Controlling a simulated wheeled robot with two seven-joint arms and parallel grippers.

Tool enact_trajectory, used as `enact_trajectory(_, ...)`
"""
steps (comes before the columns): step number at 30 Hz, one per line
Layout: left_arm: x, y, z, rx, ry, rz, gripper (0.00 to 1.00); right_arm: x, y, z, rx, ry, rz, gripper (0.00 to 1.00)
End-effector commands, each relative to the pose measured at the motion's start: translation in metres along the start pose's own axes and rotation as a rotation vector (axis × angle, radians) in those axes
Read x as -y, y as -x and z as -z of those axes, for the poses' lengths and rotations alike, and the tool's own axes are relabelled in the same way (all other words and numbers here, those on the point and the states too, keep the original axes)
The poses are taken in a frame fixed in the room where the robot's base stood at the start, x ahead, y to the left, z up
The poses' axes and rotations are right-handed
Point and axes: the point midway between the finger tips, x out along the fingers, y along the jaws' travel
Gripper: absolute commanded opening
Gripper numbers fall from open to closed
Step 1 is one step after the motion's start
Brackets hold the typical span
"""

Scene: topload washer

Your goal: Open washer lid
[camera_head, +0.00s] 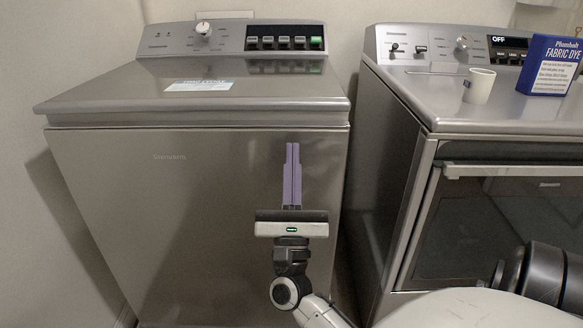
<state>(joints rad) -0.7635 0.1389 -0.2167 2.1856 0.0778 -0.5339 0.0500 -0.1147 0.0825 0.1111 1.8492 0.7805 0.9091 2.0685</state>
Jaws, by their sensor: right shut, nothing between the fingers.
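The topload washer (170,200) stands at the left, a grey metal box with a control panel at its back. Its lid (260,91) lies flat and closed on top, with a pale label (199,85) on it. My right gripper (292,147) is in front of the washer's front panel, right of its middle. Its purple fingers point up and are together, with nothing between them. The fingertips are below the lid's front edge (200,112) in the picture. My left gripper is not in view.
A second appliance (430,150) with a front window stands at the right, beyond a narrow gap. A white cup (479,86) and a blue fabric dye box (550,65) stand on its top. A wall is close on the washer's left.

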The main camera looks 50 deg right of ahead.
Motion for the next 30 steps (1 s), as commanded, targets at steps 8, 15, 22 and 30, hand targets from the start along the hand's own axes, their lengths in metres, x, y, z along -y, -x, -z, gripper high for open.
enact_trajectory(8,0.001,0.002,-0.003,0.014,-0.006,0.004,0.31,-0.001,-0.047,-0.001,0.002,0.001,-0.001,0.0)
enact_trajectory(15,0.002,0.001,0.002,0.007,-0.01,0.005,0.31,-0.001,-0.058,0.0,0.0,0.002,-0.003,0.0)
enact_trajectory(22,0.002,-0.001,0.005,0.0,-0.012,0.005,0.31,-0.001,-0.058,0.0,0.0,0.003,-0.003,0.0)
enact_trajectory(30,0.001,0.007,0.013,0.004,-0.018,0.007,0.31,-0.012,-0.071,-0.01,-0.023,-0.008,-0.009,0.0)
